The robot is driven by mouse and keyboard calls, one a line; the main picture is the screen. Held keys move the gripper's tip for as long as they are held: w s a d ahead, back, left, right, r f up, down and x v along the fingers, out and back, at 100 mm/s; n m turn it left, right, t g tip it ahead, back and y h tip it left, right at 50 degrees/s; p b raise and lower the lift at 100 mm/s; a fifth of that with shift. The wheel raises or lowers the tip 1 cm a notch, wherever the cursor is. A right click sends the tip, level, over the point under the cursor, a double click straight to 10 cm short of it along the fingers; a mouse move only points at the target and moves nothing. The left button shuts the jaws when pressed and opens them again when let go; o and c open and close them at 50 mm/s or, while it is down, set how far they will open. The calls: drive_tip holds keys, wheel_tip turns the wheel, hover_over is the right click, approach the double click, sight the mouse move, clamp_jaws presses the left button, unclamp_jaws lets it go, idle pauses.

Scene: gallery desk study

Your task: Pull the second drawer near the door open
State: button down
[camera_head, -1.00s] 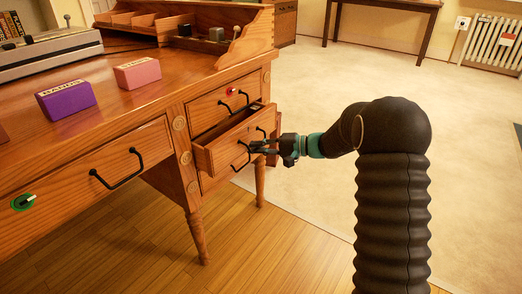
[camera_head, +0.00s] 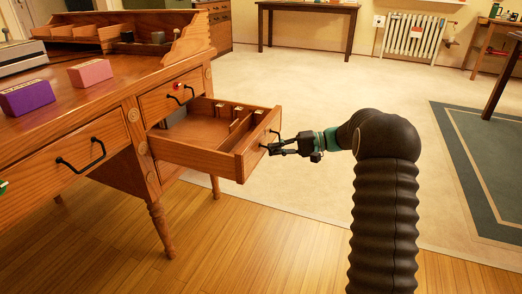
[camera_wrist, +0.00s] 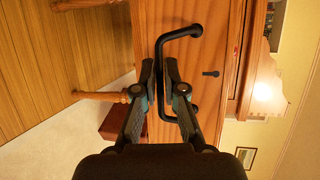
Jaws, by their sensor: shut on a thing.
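The second drawer (camera_head: 205,157) of the wooden desk is well out of its opening in the head view, below a closed top drawer (camera_head: 165,98). A dark keyhole (camera_wrist: 211,73) shows beside the handle.
The desk top (camera_head: 120,84) carries a purple box (camera_head: 27,97) and a pink box (camera_head: 90,73). A desk leg (camera_head: 161,230) stands below the drawer. Open floor and a pale rug (camera_head: 290,85) lie to the right. A dark side table (camera_head: 308,6) and radiator (camera_head: 412,38) are at the back.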

drive_tip(key=shift+s+d, duration=0.35)
drive_tip(key=shift+d, duration=0.25)
drive_tip(key=shift+s+d, duration=0.3)
drive_tip(key=shift+d, duration=0.4)
drive_tip(key=c, duration=1.2)
unclamp_jaws()
drive_tip(key=shift+d, duration=0.3)
drive_tip(key=shift+c, duration=0.2)
drive_tip(key=d+r, duration=0.2)
drive_tip(key=d, duration=0.9)
drive_tip(key=shift+s, duration=0.4)
drive_tip(key=shift+d, duration=0.1)
